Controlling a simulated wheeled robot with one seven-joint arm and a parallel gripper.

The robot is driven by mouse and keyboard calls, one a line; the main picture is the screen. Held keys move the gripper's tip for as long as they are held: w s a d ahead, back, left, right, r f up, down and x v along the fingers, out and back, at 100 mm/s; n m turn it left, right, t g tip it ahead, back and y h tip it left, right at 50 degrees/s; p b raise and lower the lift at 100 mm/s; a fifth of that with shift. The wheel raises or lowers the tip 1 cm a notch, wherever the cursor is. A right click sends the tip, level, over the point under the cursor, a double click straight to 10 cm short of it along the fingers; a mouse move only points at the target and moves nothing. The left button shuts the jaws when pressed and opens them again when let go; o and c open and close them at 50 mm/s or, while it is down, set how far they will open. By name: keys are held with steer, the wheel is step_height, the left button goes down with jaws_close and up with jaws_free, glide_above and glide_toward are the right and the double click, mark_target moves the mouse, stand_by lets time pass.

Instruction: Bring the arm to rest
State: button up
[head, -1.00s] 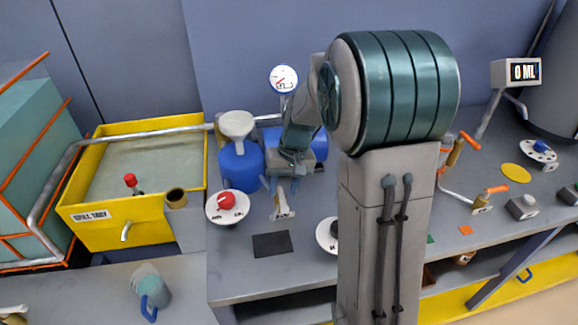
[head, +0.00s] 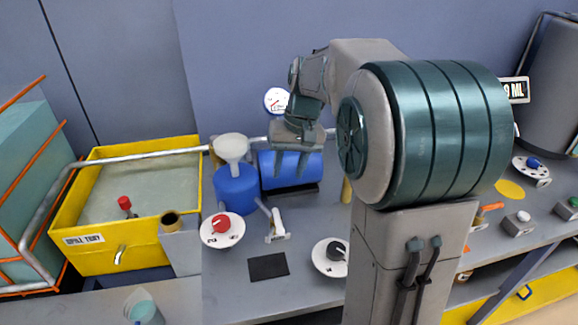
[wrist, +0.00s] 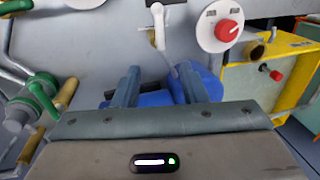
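My arm stands in the middle of the head view, bent at a large green-banded joint. My gripper (head: 290,158) hangs from it above the bench, in front of the blue cylinder (head: 300,172). The wrist view shows its two fingers (wrist: 160,86) apart with nothing held between them, so it is open. A blue container with a white funnel (head: 231,148) stands just left of the gripper. The white-handled lever (head: 278,226) is below it on the bench and free of the fingers. In the wrist view, blue surfaces lie beyond the fingertips.
A red knob (head: 221,223) and a black knob (head: 337,250) sit on white dials. A yellow spill tray (head: 70,215) stands at left with a pipe (head: 130,153) across it. A partly hidden ML display (head: 516,90) is at right. A gauge (head: 276,101) is on the wall behind.

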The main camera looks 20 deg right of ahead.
steer(key=s+a+f+t+h, duration=0.1)
steer(key=s+f, duration=0.1)
steer(key=s, duration=0.7)
steer(key=s+a+f+n+t+h, duration=0.1)
steer(key=s+f, duration=0.1)
steer(key=s, duration=0.8)
steer(key=shift+a+f+t, duration=0.2)
steer(key=shift+a+t, duration=0.05)
steer(key=shift+t, duration=0.05)
stand_by(0.3)
